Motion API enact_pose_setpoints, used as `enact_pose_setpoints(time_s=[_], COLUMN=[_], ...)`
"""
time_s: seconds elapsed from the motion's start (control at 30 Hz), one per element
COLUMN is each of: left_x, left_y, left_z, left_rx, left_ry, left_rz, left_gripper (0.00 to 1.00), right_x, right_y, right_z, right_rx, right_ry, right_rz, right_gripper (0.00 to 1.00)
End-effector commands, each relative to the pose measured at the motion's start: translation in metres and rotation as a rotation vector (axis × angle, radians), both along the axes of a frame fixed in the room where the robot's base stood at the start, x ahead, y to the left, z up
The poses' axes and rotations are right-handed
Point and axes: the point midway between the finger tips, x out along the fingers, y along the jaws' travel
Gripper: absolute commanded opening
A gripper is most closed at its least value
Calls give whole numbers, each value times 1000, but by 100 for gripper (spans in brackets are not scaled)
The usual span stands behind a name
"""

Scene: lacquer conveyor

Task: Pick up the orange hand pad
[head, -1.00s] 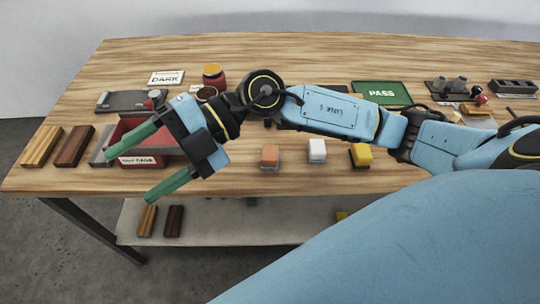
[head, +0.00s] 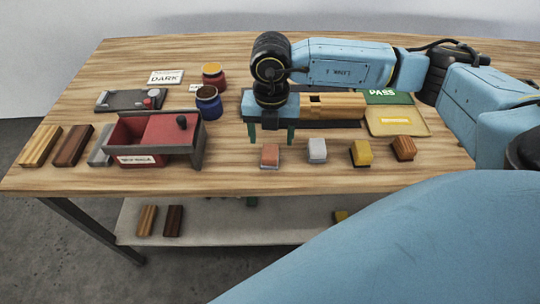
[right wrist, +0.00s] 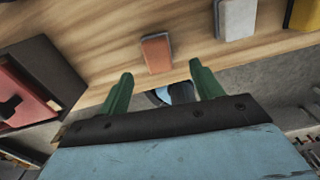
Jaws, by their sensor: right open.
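The orange hand pad (head: 269,155) is a small block with an orange top and a pale lower layer. It lies on the bench near the front edge, left of a white pad. My right gripper (head: 271,138) is open and empty, its green fingers pointing down just behind and above the pad in the head view. In the right wrist view the orange pad (right wrist: 157,53) shows just beyond the two open fingertips (right wrist: 160,72), roughly in line with the gap between them. My left gripper is out of view.
A white pad (head: 317,150), a yellow pad (head: 361,153) and a brown block (head: 403,148) sit in a row to the right. A red box (head: 135,160) with grey edging stands left. Wood strips lie far left. A shelf (head: 220,222) hangs below.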

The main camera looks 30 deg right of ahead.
Motion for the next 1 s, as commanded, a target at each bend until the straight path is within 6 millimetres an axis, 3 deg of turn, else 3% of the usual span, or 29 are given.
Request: enact_pose_setpoints(time_s=[0.27, 0.53, 0.83, 1.0], left_x=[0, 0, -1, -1], left_y=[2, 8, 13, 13], left_z=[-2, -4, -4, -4], left_rx=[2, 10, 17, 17], left_ry=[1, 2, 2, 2], left_rz=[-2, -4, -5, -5], left_gripper=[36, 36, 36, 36], right_x=[0, 2, 3, 3], right_y=[1, 2, 2, 2], right_z=[-24, -62, -69, -69], right_rx=[1, 3, 4, 4], right_ry=[0, 1, 0, 0], right_rz=[1, 1, 3, 2], right_gripper=[65, 65, 65, 46])
